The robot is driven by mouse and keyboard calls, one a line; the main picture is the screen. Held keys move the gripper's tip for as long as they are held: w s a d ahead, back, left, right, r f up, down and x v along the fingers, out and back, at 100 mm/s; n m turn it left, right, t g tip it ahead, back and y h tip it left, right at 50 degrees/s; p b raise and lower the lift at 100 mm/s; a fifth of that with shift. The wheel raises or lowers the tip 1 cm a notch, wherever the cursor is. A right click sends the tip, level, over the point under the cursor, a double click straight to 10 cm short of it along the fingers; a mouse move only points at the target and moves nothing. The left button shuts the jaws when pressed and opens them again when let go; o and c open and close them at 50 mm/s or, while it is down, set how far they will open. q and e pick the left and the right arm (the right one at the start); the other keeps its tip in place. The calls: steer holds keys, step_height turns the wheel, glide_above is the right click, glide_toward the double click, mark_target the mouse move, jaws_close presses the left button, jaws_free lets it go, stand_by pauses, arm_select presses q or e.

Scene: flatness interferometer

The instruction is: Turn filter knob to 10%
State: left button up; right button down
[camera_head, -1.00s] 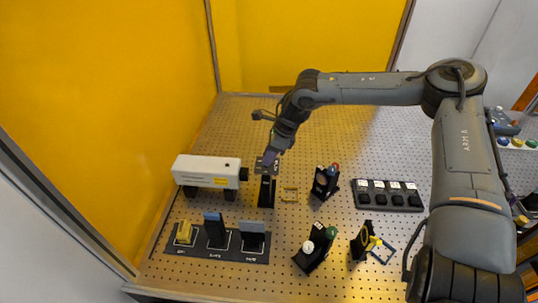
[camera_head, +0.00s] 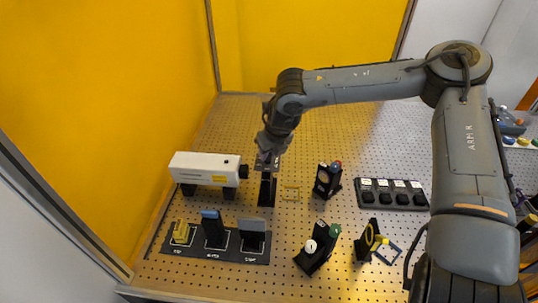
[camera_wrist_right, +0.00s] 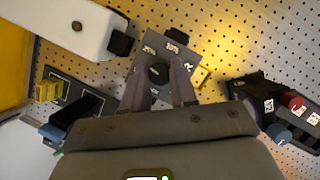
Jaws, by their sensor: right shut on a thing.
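The filter knob (camera_wrist_right: 158,72) is a dark round knob on a grey plate (camera_wrist_right: 165,50) with small white labels, seen in the right wrist view. The labels are too small to read. My right gripper (camera_wrist_right: 160,82) has its fingers on both sides of the knob and is shut on it. In the head view my right gripper (camera_head: 268,150) points down over the black filter stand (camera_head: 267,190) and hides the knob. The knob's pointer direction cannot be made out. My left gripper is in neither view.
The white laser box (camera_head: 204,168) stands just left of the filter stand. A dark tray (camera_head: 245,252) with several upright parts lies in front. Black mounts (camera_head: 327,180) and (camera_head: 316,250) stand to the right. A four-slot holder (camera_head: 392,193) is further right. The perforated board behind is clear.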

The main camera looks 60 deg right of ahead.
steer(key=m+b, duration=0.1)
steer(key=m, duration=0.1)
steer(key=m+g+h+b, duration=0.1)
steer(key=m, duration=0.1)
steer(key=shift+w+a+f+m, duration=0.1)
steer(key=shift+f+m, duration=0.05)
steer(key=shift+m, duration=0.25)
steer(key=m+g+b, duration=0.1)
steer(key=m, duration=0.1)
steer(key=m+h+b, duration=0.1)
steer(key=m, duration=0.1)
steer(key=shift+w+g, duration=0.15)
steer(key=shift+g, duration=0.25)
steer(key=m+g+b, duration=0.1)
steer(key=m, duration=0.3)
steer(key=shift+w, duration=0.1)
steer(key=shift+m+g, duration=0.8)
steer(key=shift+m, duration=0.8)
steer(key=c, duration=0.9)
jaws_free()
steer(key=shift+r, duration=0.2)
